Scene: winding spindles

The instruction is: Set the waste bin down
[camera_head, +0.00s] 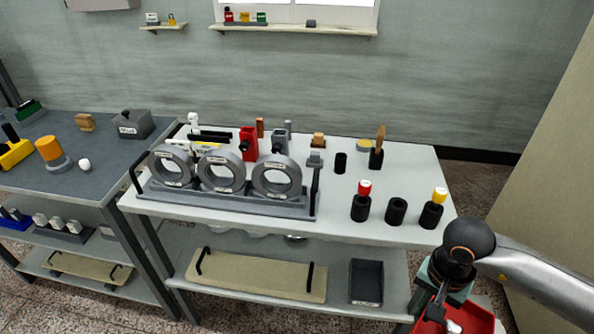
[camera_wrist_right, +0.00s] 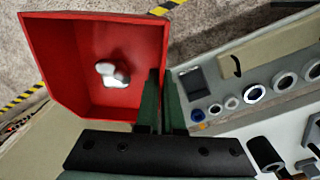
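The waste bin is a red, open-topped box (camera_wrist_right: 62,62) with a small white object (camera_wrist_right: 112,75) inside, filling the upper left of the right wrist view. In the head view the bin (camera_head: 474,319) is at the bottom right, partly cut off by the frame edge. My right gripper (camera_wrist_right: 160,100) has its dark green fingers closed on the bin's side wall, one inside and one outside. In the head view my right gripper (camera_head: 432,305) points down beside the white table's right front corner. My left gripper is not in view.
The white table (camera_head: 350,232) holds a grey rack with three rings (camera_head: 222,171), several black cylinders and a red holder (camera_head: 249,143). Its lower shelf has a beige tray (camera_head: 258,277) and a dark bin (camera_head: 366,281). Yellow-black floor tape (camera_wrist_right: 24,97) runs near the bin.

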